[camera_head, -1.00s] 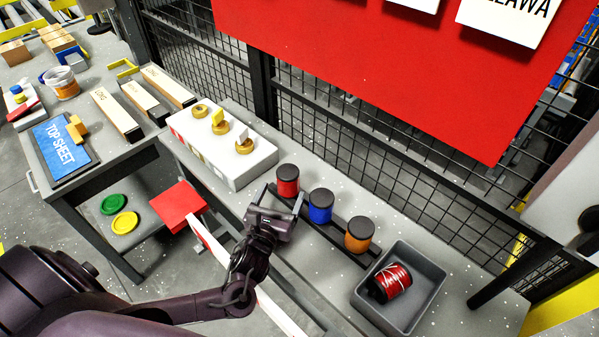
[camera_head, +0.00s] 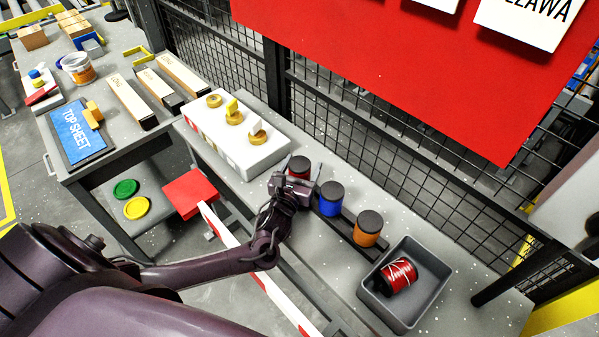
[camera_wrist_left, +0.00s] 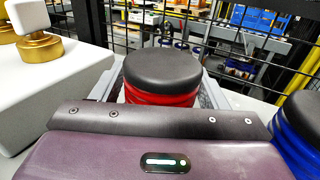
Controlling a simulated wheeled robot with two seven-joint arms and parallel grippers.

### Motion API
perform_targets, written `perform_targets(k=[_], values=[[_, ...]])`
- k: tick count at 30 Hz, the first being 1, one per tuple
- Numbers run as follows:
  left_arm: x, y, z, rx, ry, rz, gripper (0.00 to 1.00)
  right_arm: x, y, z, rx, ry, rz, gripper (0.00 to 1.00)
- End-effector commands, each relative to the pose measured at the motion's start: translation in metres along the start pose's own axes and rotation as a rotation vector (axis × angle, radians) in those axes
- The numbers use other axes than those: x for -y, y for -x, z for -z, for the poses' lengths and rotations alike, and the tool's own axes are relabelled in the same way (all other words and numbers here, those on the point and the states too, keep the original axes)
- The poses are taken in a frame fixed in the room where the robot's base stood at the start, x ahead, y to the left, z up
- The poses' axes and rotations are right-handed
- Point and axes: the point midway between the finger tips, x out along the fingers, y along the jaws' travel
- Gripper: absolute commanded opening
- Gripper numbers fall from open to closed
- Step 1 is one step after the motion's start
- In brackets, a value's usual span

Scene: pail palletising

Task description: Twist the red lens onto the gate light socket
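Which is the gate light socket is not clear. My right gripper is out of view.
A blue lens (camera_head: 331,199) and an orange lens (camera_head: 368,229) stand along the rack. A grey bin (camera_head: 436,284) holds a red cylinder (camera_head: 398,276) with white lines. The mesh fence (camera_head: 400,170) runs behind. A red-and-white barrier arm (camera_head: 250,265) lies in front.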

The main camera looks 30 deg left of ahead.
Motion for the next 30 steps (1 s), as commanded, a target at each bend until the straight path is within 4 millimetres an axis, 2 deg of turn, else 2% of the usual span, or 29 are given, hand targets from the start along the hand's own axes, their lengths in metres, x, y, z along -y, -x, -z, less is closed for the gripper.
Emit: perform_targets(k=[1,9,17,22,26,30], values=[[0.000,0.000,0.000,0.000,0.000,0.000,0.61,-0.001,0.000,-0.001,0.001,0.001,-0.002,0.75],[0.000,0.000,-0.001,0.001,0.000,0.000,0.28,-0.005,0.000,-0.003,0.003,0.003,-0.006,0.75],[0.000,0.000,-0.002,0.002,0.000,0.000,0.28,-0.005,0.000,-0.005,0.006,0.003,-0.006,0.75],[0.000,0.000,-0.014,0.004,0.001,0.001,0.28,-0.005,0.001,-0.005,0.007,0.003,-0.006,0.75],[0.000,0.000,-0.035,0.004,0.000,0.002,0.28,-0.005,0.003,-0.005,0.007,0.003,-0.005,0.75],[0.000,0.000,-0.070,0.006,0.000,0.002,0.28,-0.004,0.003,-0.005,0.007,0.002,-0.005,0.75]])
